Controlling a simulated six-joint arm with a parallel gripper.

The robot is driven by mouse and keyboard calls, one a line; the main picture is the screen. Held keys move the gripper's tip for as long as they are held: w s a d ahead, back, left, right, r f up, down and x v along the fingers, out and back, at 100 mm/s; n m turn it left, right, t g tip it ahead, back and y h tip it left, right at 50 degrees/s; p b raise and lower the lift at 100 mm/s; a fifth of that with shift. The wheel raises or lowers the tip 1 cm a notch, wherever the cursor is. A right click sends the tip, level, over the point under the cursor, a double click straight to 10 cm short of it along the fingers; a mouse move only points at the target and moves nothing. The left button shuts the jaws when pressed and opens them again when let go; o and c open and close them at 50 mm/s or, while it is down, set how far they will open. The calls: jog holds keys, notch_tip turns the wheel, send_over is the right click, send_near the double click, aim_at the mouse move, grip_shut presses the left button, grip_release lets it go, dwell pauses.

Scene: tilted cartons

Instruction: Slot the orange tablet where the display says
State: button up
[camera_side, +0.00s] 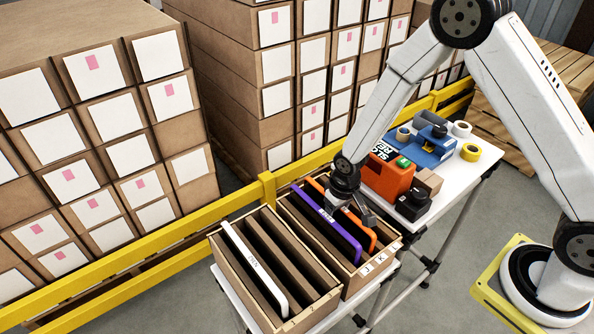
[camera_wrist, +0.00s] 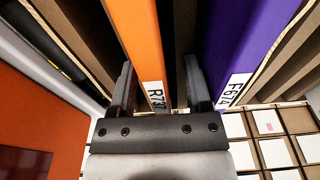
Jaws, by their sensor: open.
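The orange tablet (camera_side: 372,239) stands on edge in the right wooden crate (camera_side: 352,287), partly hidden by my gripper (camera_side: 352,202). In the wrist view the orange tablet (camera_wrist: 135,38) has a white label, and my open gripper (camera_wrist: 160,82) has one finger on each side of its edge. Whether the fingers touch it is unclear. A purple tablet (camera_side: 327,224) stands beside it in the same crate and also shows in the wrist view (camera_wrist: 233,35). The display (camera_side: 385,153) is a black panel with white text on an orange box; its text is only partly readable.
The left crate (camera_side: 243,298) holds a white tablet (camera_side: 252,268) and has several bare dividers. The right crate's front carries letter tags, J and K among them. Tape rolls (camera_side: 470,152) and a blue tool tray (camera_side: 425,150) lie on the white table. A yellow rail (camera_side: 235,200) runs behind the crates.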

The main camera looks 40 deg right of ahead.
jog(key=shift+r, duration=0.15)
jog(key=shift+s+r, duration=0.25)
jog(key=shift+r, duration=1.65)
jog(key=shift+s+r, duration=0.2)
jog(key=shift+r, duration=1.65)
notch_tip(320, 180, up, 7)
jog(key=s+d+r+t, duration=0.1)
jog(key=s+d, duration=0.4)
jog(key=s, duration=0.6)
jog(key=shift+s+r, duration=0.25)
